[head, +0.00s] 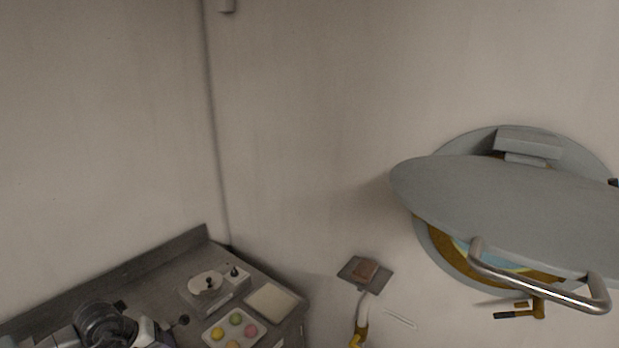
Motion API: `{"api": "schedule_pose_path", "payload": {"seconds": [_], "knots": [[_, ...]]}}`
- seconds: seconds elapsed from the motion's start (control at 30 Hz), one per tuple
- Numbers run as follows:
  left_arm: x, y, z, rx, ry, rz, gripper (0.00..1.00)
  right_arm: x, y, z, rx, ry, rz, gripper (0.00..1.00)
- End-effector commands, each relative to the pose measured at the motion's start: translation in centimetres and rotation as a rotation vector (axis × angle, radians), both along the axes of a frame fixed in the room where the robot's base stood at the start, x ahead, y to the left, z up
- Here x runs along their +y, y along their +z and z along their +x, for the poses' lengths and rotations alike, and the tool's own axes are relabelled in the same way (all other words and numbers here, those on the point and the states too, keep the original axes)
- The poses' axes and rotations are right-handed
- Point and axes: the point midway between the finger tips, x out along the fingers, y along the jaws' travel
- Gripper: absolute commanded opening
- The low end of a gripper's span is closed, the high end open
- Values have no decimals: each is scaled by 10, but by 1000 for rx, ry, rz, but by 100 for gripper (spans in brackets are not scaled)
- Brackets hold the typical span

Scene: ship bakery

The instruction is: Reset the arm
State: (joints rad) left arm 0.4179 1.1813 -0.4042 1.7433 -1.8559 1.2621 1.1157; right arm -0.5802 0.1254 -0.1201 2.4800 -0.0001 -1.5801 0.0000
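Part of my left arm, a dark round joint with grey and white links, enters at the bottom left of the head view, in front of the steel counter (150,277). I cannot make out its gripper fingers or anything held in them. My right arm and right gripper do not show.
On the counter stand a pale tray (250,337) with several coloured round pieces, a light flat slab (271,301) and a small scale-like device (217,287). A square plate (352,272) stands beside it. At right, a grey hinged cover (480,195) with a metal handle juts out before a round window.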

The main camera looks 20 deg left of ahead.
Motion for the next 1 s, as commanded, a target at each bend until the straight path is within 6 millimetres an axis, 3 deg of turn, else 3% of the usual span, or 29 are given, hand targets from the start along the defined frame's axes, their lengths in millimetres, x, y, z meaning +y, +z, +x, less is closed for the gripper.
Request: {"api": "schedule_pose_path", "payload": {"seconds": [0.17, 0.4, 0.6, 0.7, 0.8, 0.87, 0.97, 1.0], "knots": [[-40, 42, 43, -396, -161, -164, 66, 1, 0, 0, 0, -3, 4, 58], [-78, 136, 71, -949, -184, -358, 66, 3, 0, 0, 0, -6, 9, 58], [-77, 217, 71, -1358, 13, -487, 66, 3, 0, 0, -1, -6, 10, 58], [-69, 246, 65, -1509, 191, -551, 66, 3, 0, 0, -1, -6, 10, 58], [-57, 258, 57, -1597, 418, -605, 66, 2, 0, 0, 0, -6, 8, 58], [-50, 254, 52, -1605, 574, -634, 66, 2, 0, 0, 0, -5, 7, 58], [-42, 230, 42, -1545, 854, -665, 66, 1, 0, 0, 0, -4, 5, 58], [-41, 214, 37, -1490, 968, -673, 66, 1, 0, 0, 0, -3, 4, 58]]}}
